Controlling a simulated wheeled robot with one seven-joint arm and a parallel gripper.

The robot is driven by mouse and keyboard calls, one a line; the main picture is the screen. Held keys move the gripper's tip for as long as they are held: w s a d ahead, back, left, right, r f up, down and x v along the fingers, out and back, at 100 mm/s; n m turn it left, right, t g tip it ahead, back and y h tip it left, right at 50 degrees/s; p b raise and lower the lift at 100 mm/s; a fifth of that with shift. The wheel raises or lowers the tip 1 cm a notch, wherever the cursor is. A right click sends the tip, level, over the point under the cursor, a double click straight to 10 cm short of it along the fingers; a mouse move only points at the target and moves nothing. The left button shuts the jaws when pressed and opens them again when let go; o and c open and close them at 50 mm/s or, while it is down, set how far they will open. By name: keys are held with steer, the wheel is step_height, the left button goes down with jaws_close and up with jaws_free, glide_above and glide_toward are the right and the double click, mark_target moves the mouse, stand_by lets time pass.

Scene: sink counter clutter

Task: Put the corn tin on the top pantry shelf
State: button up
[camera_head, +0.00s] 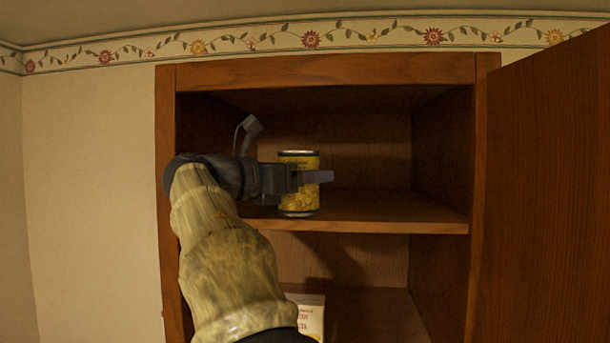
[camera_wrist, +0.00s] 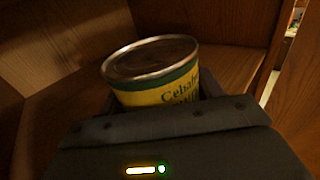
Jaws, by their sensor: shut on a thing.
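The corn tin (camera_head: 298,202) is yellow with a dark green band and a silver rim. It is upright inside the cabinet at the height of the top pantry shelf (camera_head: 400,219). Its base appears at the shelf surface, but I cannot tell whether it touches. My gripper (camera_head: 312,178) is shut around the middle of the tin, coming in from the left. In the wrist view the tin (camera_wrist: 155,66) stands between the fingers, its lid and upper label showing and its lower part hidden by my gripper.
The cabinet's left wall (camera_head: 192,125) is close to my wrist. An open door (camera_head: 550,190) stands on the right. A white box (camera_head: 310,318) is on the shelf below. The top shelf is clear to the right of the tin.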

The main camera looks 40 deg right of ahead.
steer(key=shift+a+f, duration=0.1)
steer(key=o, duration=1.3)
steer(key=shift+a, duration=0.15)
steer(key=a+b, duration=0.1)
steer(key=a, duration=0.3)
steer(key=a+b, duration=0.1)
steer(key=a, duration=0.2)
steer(key=w+a+b, duration=0.1)
steer(key=a+b, duration=0.1)
steer(key=a, duration=0.2)
steer(key=shift+a, duration=0.35)
